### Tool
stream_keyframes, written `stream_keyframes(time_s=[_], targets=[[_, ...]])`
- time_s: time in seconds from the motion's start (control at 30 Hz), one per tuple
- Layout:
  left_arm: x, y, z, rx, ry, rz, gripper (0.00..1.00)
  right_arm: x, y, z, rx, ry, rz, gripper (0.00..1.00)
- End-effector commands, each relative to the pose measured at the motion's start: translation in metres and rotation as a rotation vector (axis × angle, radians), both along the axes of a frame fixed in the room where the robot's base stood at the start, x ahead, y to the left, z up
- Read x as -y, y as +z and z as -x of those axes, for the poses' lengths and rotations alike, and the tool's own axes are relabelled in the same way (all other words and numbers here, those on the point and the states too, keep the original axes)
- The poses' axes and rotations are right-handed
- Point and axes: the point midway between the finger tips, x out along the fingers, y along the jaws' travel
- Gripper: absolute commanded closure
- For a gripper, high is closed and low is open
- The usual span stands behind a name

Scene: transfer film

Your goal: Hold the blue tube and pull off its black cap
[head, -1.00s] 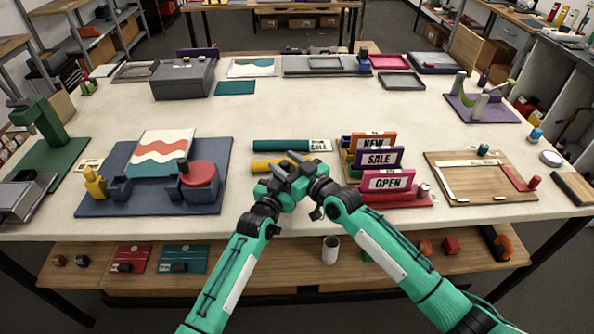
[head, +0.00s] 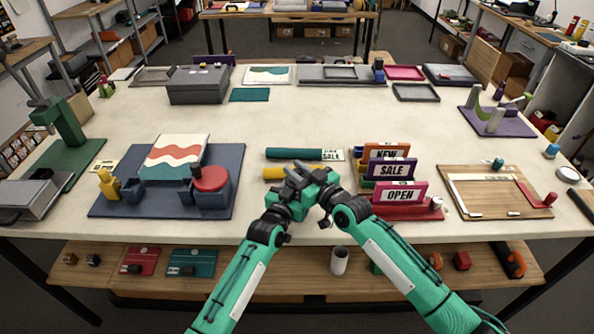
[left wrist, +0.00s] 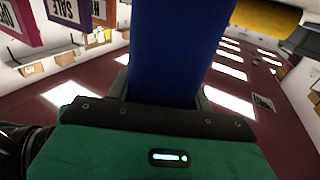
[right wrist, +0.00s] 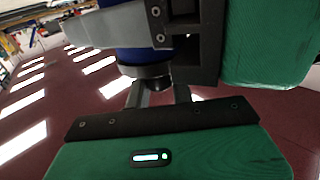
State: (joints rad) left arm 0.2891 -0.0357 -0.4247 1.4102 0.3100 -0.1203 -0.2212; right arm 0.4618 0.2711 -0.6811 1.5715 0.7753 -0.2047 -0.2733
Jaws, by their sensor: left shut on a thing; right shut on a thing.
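My left gripper (head: 292,184) is shut on the blue tube (left wrist: 178,50), which stands large between its fingers in the left wrist view. The tube also shows in the right wrist view (right wrist: 142,55). My right gripper (head: 316,182) is shut on the black cap (right wrist: 147,78) at the tube's end. The cap sits against the blue tube, and I cannot make out a gap. In the head view the two grippers meet near the table's front edge and largely hide the tube and cap.
A rolled green tube (head: 292,154) with a label and a yellow tube (head: 273,173) lie just behind the grippers. Upright signs (head: 400,191) stand close on the right. A blue-grey board (head: 218,205) lies left. The table's middle is clear.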

Motion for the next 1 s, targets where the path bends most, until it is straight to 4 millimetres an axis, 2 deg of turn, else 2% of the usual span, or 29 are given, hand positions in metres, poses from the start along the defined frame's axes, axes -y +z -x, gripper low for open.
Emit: stream_keyframes(time_s=[0.43,1.0], targets=[[0.0,-0.001,0.0,0.0,0.0,-0.001,0.89,0.0,0.002,0.0,0.001,0.0,-0.001,1.0],[0.0,-0.001,0.0,-0.001,0.0,0.0,0.89,0.0,0.021,0.0,-0.001,0.0,-0.001,1.0]])
